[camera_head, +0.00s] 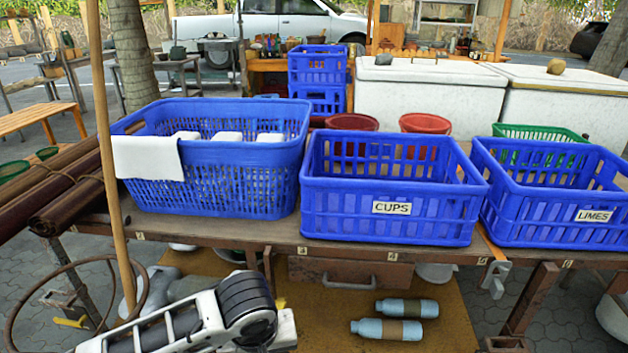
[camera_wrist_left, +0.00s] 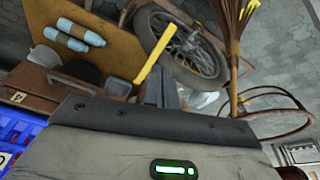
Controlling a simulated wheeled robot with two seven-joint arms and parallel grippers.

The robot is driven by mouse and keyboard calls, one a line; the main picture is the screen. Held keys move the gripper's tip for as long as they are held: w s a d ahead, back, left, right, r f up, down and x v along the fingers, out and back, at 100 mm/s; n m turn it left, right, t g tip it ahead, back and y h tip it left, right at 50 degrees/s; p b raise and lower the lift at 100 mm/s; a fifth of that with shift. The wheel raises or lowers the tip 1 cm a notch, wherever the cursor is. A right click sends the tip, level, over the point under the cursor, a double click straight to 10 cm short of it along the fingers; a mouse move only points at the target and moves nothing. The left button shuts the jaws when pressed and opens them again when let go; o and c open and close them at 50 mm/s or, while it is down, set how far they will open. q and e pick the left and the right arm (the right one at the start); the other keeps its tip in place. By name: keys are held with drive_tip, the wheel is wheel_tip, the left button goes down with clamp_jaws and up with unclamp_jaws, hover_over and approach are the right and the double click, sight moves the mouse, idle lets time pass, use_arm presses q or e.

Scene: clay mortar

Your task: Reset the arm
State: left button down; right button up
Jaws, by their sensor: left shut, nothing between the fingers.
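My left arm (camera_head: 205,318) comes in at the lower left of the head view, low in front of the table. Its fingertips cannot be made out there. In the left wrist view my left gripper (camera_wrist_left: 168,88) shows beyond the grey wrist housing, its fingers together and holding nothing. A yellow bar-like thing (camera_wrist_left: 154,58) shows just beyond the fingers. My right gripper is not seen in either view.
The table (camera_head: 270,232) carries a blue basket (camera_head: 225,190) with a white cloth, a CUPS crate (camera_head: 390,225) and a LIMES crate (camera_head: 560,225). Blue bottles (camera_head: 407,308) lie below. A wooden pole (camera_head: 108,150) stands left; a wheel (camera_wrist_left: 180,45) shows near my left gripper.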

use_arm(q)
drive_tip(key=s+d+f+m+t+h+p, duration=0.1)
drive_tip(key=s+d+f+m+t+h, duration=0.2)
drive_tip(key=d+h, duration=0.4)
drive_tip(key=s+a+m+t+y+p, duration=0.1)
drive_tip(key=s+a+t, duration=0.4)
drive_tip(key=a, duration=0.5)
drive_tip(key=s+m+y, duration=0.1)
drive_tip(key=s+y, duration=0.1)
drive_tip(key=shift+s+p, duration=0.35)
drive_tip(key=shift+p, duration=0.05)
drive_tip(key=shift+d, duration=0.1)
